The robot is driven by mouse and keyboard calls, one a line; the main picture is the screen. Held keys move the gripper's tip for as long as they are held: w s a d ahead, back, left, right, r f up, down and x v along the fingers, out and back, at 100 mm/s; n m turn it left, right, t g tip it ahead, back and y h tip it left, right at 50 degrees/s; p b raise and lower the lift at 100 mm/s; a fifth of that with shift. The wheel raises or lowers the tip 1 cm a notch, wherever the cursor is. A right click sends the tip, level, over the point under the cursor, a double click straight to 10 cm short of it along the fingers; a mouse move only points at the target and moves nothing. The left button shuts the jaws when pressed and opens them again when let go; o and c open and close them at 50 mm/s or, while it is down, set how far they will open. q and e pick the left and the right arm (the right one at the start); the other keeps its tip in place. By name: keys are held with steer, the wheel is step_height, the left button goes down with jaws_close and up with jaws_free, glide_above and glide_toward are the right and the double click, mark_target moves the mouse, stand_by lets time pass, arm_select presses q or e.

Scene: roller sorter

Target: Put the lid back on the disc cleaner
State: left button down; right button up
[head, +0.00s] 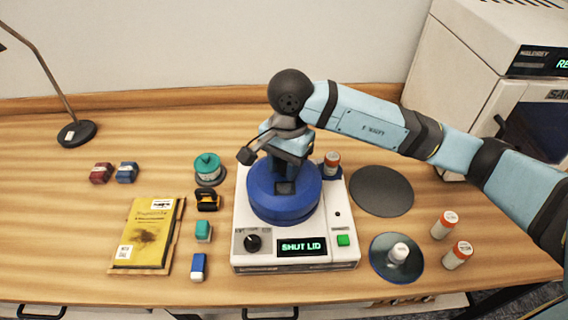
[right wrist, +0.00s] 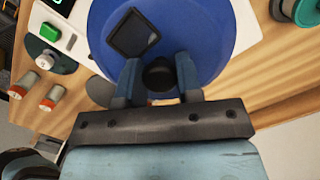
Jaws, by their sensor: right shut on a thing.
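The disc cleaner (head: 300,261) is a white box with a black knob, a green button and a display reading "SHUT LID". The round blue lid (head: 283,205) is over the middle of its top and hides what lies below. I cannot tell whether it is seated or slightly above. My right gripper (head: 287,153) is above the lid. In the right wrist view my right gripper (right wrist: 159,78) is shut on the lid's dark knob (right wrist: 159,72), one finger on each side. The lid (right wrist: 212,25) has a dark square window there. My left gripper is not in view.
An orange-capped bottle (head: 332,163) stands at the cleaner's back right corner. A grey round mat (head: 382,191), a dark disc (head: 382,269) and two bottles (head: 444,224) are to the right. A teal spool (head: 208,168), small items and a yellow book (head: 146,231) are left.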

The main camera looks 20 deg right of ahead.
steer(key=b, duration=0.3)
steer(key=shift+f, duration=0.2)
stand_by(2.2)
stand_by(0.4)
steer(key=o, duration=1.5)
steer(key=shift+r, duration=0.1)
steer(key=shift+r+p, duration=0.5)
steer(key=shift+r, duration=0.75)
steer(key=shift+r+p, duration=0.6)
steer(key=shift+r, duration=1.6)
